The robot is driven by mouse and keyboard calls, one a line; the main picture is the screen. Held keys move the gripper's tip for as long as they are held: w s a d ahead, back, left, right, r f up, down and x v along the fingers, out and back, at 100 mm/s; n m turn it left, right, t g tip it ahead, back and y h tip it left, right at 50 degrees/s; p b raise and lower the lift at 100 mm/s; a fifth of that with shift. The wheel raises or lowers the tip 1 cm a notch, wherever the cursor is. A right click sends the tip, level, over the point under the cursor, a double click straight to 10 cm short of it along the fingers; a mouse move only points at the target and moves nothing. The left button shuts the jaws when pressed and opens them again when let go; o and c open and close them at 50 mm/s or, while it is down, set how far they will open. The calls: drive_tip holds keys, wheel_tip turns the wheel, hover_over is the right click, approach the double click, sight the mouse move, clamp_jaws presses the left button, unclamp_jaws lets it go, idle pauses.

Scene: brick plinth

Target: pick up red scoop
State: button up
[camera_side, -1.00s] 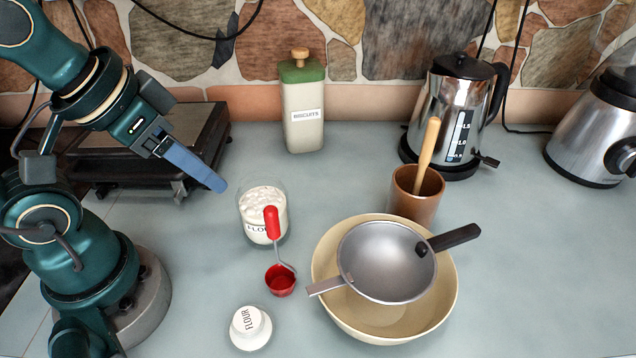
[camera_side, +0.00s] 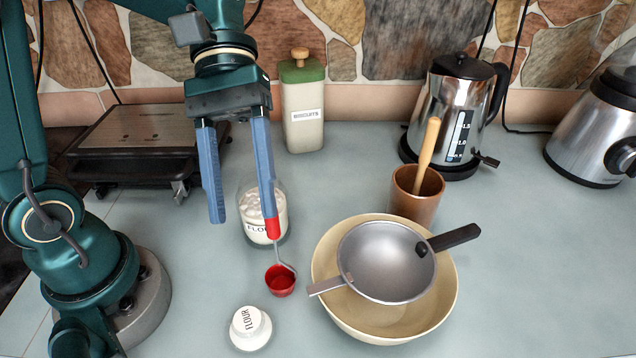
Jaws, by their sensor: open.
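The red scoop (camera_side: 280,280) has its red cup on the counter and a thin metal neck rising to a red handle, which leans up against the flour jar. My gripper (camera_side: 245,220) is open and points down over the jar. Its right finger hides the upper part of the red handle; only the handle's lower end shows below the fingertip. The left finger hangs to the left of the jar. I cannot tell whether either finger touches the handle. The glass flour jar (camera_side: 257,232) is partly hidden behind the right finger.
The white flour lid (camera_side: 250,328) lies in front of the scoop. A cream bowl (camera_side: 330,255) with a metal sieve (camera_side: 385,262) stands close on the right. A brown pot (camera_side: 413,208), a kettle (camera_side: 450,105) and a biscuit tin (camera_side: 303,110) stand behind. A grill (camera_side: 140,140) is at left.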

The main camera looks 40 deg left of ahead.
sight(273, 230)
drive_tip(key=shift+w+d+f+n+g+h, duration=0.1)
drive_tip(key=shift+d+f+n+g+h, duration=0.5)
drive_tip(key=shift+f, duration=0.5)
drive_tip(key=shift+w+d+f+n+g+h, duration=0.15)
drive_tip(key=shift+d+f+n+g+h, duration=0.4)
drive_tip(key=shift+f, duration=0.6)
drive_tip(key=shift+w+d+f+n+g+h, duration=0.1)
drive_tip(key=shift+d+f+n+g+h, duration=0.35)
drive_tip(key=shift+d+f+h, duration=0.5)
drive_tip(key=shift+a+f, duration=0.15)
drive_tip(key=shift+a, duration=0.1)
clamp_jaws()
